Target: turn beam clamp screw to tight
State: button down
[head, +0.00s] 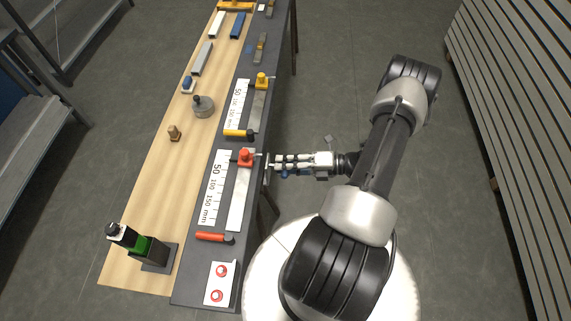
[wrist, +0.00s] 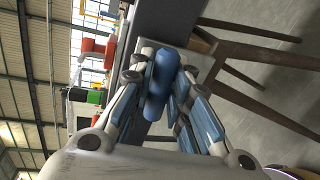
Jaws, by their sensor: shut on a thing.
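My gripper (head: 276,166) reaches in from the right to the dark front edge of the bench, level with the red clamp. In the wrist view my gripper (wrist: 163,83) is shut on a blue cylindrical handle (wrist: 159,78), with fingers on both sides of it. The handle looks like that of the beam clamp screw, but the screw's thread and the clamp's jaw are hidden, so I cannot tell how tight it is. A grey plate (wrist: 201,45) shows just beyond the fingers.
A black-and-green tool (head: 140,243) and a plate with red rings (head: 219,284) are at the near end.

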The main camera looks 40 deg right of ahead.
jog(key=shift+f+m, duration=0.15)
jog(key=shift+m, duration=0.45)
jog(key=c, duration=1.5)
grip_release()
jog(key=v, duration=1.2)
jog(key=shift+w+d, duration=0.1)
